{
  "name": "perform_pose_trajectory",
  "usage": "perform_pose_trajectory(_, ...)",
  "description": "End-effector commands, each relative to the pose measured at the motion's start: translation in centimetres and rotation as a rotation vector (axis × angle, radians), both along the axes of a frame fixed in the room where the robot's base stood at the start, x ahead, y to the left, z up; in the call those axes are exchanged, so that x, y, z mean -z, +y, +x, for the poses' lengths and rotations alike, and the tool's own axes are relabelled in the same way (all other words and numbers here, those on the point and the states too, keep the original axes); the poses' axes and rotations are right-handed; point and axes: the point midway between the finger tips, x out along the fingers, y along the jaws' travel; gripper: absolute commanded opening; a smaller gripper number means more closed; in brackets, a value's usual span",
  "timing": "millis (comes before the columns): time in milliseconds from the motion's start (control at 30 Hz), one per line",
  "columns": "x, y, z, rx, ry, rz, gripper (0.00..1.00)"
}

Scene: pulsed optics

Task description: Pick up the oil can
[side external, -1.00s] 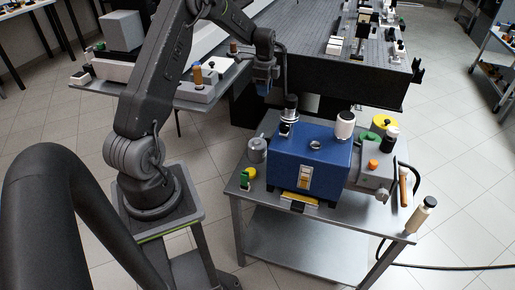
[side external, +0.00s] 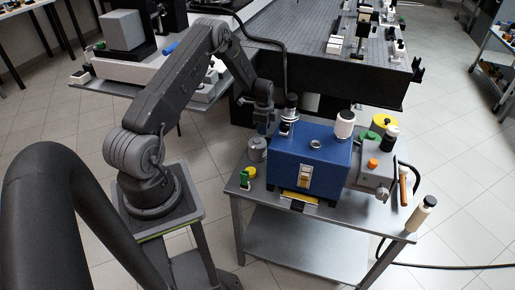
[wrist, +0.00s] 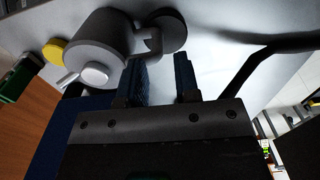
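The oil can appears to be the small grey metal can (side external: 257,151) at the back left corner of the cart top, left of the blue box. In the wrist view the grey can (wrist: 92,48) shows at upper left, with a pale round cap and a handle on its right side. My gripper (side external: 264,129) is just above and behind the can in the side view. In the wrist view my gripper (wrist: 160,72) has its two dark blue fingers apart, with nothing between the tips. The can's handle lies just beyond them. Contact is not visible.
The blue box (side external: 309,165) stands right beside the can. A yellow knob (side external: 251,172) and a green-black item (side external: 245,180) sit in front of the can. A dark cylinder (side external: 290,108) stands behind the box. The black-sided optical bench (side external: 330,78) rises behind the cart.

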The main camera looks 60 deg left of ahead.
Motion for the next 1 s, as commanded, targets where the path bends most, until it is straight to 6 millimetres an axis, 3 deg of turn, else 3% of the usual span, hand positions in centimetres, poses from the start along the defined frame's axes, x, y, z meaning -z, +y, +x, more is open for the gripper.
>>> perform_pose_trajectory(233,3.7,0.1,-0.3,0.0,0.001,-0.001,0.3)
perform_pose_trajectory(567,4.3,0.1,-0.3,0.0,0.0,0.0,0.3)
perform_pose_trajectory(867,4.3,0.1,-0.3,0.0,0.0,0.0,0.01)
perform_pose_trajectory(1000,4.3,0.1,-0.3,0.0,0.0,0.0,0.0)
